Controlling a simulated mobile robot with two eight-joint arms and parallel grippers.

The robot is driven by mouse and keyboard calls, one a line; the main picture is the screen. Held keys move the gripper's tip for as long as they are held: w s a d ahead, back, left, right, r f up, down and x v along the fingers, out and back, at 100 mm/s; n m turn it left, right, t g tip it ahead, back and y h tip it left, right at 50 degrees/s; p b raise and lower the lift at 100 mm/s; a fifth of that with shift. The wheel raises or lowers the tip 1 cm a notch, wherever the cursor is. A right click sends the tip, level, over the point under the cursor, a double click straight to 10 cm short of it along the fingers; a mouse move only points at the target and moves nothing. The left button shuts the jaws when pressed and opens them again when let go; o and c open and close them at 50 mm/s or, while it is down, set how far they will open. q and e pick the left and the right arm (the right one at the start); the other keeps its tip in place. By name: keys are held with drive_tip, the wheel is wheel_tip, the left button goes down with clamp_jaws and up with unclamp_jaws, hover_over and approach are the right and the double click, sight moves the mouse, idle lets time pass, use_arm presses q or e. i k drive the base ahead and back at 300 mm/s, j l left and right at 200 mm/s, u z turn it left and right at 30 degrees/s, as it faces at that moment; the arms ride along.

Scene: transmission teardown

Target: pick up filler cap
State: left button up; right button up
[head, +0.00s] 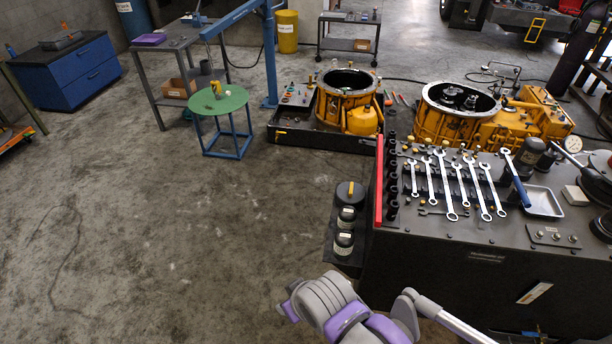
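I cannot pick out the filler cap with certainty. Small parts lie in the black tray (322,142) beside the left yellow housing (347,103), too small to name. A round black container with a yellow stripe (349,193) stands on the low side shelf of the dark workbench. A yellow can (216,89) and a small pale item (228,93) are on the green round table (206,104). Purple and grey links of my own arm show at the bottom centre. Neither gripper shows in the head view.
The dark workbench (440,262) on the right holds several wrenches (449,190) and a metal tray (541,202). A second yellow housing (460,112) stands behind it. A blue hoist post (269,60) and blue cabinet (72,75) are farther back. The left floor is clear.

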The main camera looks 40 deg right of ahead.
sight(351, 193)
drive_tip(key=i+z, duration=0.2)
drive_tip(key=i, duration=0.3)
drive_tip(key=i+j+z, duration=0.2)
drive_tip(key=i, duration=0.3)
drive_tip(key=i+j+z, duration=0.2)
drive_tip(key=i, duration=0.3)
drive_tip(key=i+z, duration=0.2)
drive_tip(key=z, duration=0.2)
drive_tip(key=i+z, duration=0.45)
drive_tip(key=z, duration=0.3)
drive_tip(key=i+j+z, duration=0.15)
drive_tip(key=z, duration=0.2)
drive_tip(key=i+j+z, duration=0.15)
drive_tip(key=i+z, duration=0.3)
drive_tip(key=i+j+z, duration=0.2)
drive_tip(key=z, duration=0.2)
